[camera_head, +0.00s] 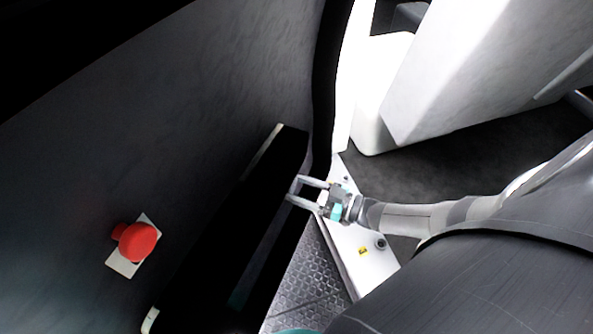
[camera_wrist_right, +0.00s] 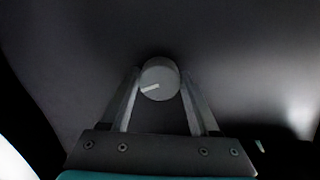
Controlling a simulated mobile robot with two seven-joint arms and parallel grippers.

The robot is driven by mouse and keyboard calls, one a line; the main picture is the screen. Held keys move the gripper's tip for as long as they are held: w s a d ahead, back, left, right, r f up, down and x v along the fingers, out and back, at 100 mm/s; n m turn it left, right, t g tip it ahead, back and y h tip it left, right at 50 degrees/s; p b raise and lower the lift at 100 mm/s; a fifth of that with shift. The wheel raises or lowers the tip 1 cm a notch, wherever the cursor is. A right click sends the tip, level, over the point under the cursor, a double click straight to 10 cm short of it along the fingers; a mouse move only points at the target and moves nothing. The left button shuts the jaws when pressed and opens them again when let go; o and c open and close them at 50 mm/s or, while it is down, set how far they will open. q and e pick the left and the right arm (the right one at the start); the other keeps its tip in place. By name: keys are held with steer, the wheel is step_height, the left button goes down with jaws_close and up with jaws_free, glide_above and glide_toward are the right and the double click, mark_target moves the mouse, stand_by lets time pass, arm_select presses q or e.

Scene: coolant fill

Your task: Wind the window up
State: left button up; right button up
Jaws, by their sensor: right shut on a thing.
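My right gripper (camera_head: 294,190) reaches in from the right in the head view, its fingers against the dark inner door panel (camera_head: 220,90). In the right wrist view its fingertips (camera_wrist_right: 160,90) are on either side of a round grey knob (camera_wrist_right: 160,72) with a pale pointer mark slanting to the lower left. The gripper is shut on this knob, which stands out from a dark surface. I cannot make out the knob in the head view. The window pane itself cannot be made out. My left gripper is not in view.
A red knob (camera_head: 137,242) on a pale plate sits on the panel at the lower left. A black ledge (camera_head: 225,235) runs along the panel. A white seat-like block (camera_head: 450,75) is at the upper right.

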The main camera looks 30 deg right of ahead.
steer(key=c, duration=0.7)
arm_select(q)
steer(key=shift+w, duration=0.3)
